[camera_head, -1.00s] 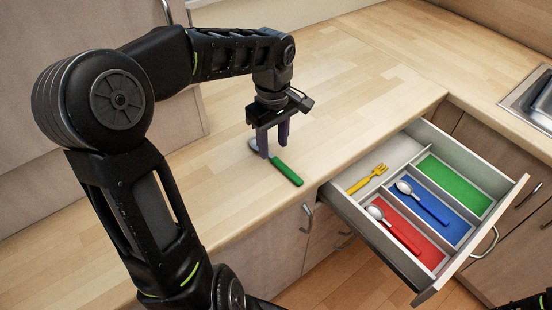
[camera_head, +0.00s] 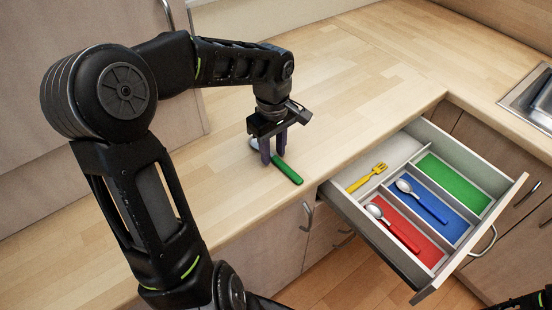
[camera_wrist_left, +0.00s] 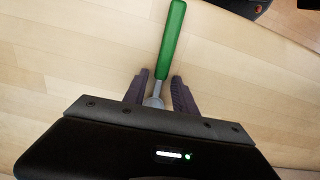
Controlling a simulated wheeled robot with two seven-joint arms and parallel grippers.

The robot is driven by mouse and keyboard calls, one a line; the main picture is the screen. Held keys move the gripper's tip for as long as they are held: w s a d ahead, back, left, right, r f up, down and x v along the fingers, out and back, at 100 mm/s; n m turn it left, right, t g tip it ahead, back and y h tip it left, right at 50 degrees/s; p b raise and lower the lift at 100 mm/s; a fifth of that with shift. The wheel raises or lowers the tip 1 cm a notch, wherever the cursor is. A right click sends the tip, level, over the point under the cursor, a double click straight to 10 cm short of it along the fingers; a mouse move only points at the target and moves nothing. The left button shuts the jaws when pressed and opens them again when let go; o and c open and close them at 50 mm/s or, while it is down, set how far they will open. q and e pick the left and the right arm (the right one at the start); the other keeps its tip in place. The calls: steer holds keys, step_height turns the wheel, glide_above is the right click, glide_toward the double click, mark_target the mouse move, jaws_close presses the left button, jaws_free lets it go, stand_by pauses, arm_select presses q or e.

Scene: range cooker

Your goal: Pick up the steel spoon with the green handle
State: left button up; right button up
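The steel spoon with the green handle (camera_head: 287,171) lies on the wooden counter, its handle pointing toward the drawer. Its bowl end is partly hidden by my left gripper (camera_head: 273,160). In the left wrist view the green handle (camera_wrist_left: 171,40) extends away from the gripper, and the steel neck lies between the two fingers. My left gripper (camera_wrist_left: 157,85) is open, pointing down around the neck, with gaps visible on both sides. My right gripper is not in view; only a dark part shows at the lower right corner.
An open drawer (camera_head: 353,207) holds a yellow fork (camera_head: 368,178), a blue-handled spoon (camera_head: 425,203) and a red-handled spoon (camera_head: 396,229) in separate compartments. The green-lined compartment (camera_head: 453,184) is empty. A sink (camera_head: 535,98) is at the right. The counter behind the gripper is clear.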

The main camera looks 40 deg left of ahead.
mark_target(273, 156)
arm_select(q)
jaws_close()
steer(key=shift+r, duration=0.1)
stand_by(0.4)
step_height(273, 156, up, 10)
steer(key=shift+b, duration=0.4)
stand_by(0.5)
